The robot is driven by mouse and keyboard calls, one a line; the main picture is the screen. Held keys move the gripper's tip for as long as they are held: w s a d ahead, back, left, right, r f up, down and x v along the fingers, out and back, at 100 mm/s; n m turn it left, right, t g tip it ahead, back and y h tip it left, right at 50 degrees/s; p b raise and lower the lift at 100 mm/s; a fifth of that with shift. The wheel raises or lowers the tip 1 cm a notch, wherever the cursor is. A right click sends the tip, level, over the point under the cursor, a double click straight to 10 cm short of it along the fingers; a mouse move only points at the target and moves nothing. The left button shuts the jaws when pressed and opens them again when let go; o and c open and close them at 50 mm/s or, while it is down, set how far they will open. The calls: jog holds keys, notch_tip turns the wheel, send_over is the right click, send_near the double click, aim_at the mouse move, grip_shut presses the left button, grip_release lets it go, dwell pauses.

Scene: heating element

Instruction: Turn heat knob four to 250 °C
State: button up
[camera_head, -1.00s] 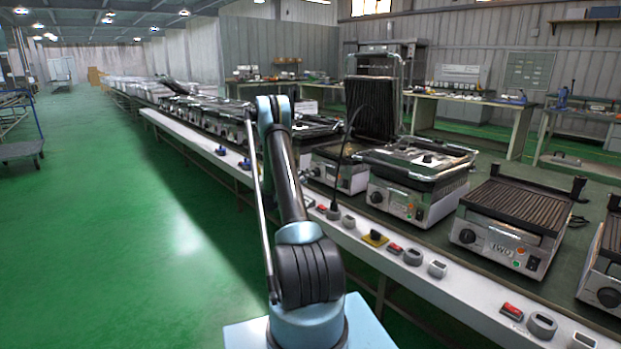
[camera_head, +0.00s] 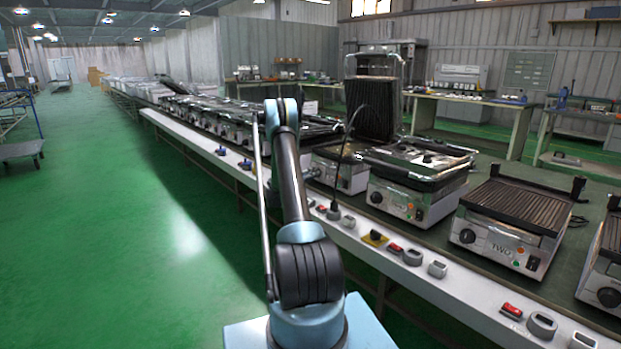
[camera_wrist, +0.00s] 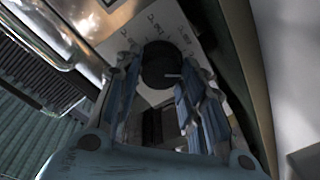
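In the wrist view a round black knob (camera_wrist: 161,64) with a light pointer mark sits on a pale metal panel (camera_wrist: 150,30) with dark markings around it. My gripper (camera_wrist: 161,74) has its two blue fingers apart, one on each side of the knob. Whether the fingers touch the knob cannot be told. The markings are too small to read, so the set temperature and the knob's number cannot be told. In the head view my gripper is hidden behind my arm, which reaches toward the row of grills (camera_head: 235,125).
A long white ledge (camera_head: 410,268) with switches and sockets runs along the bench front. Nearer grills (camera_head: 415,190) and (camera_head: 510,225) stand to the right, and a raised ribbed lid (camera_head: 370,108) stands behind. The green floor (camera_head: 110,230) at left is clear.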

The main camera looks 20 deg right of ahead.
jog(key=shift+w+n, duration=0.1)
jog(key=shift+n, duration=0.4)
jog(key=shift+a, duration=0.1)
jog(key=o, duration=1)
jog(key=shift+f, duration=0.1)
jog(key=shift+o, duration=0.2)
jog(key=v, duration=1.2)
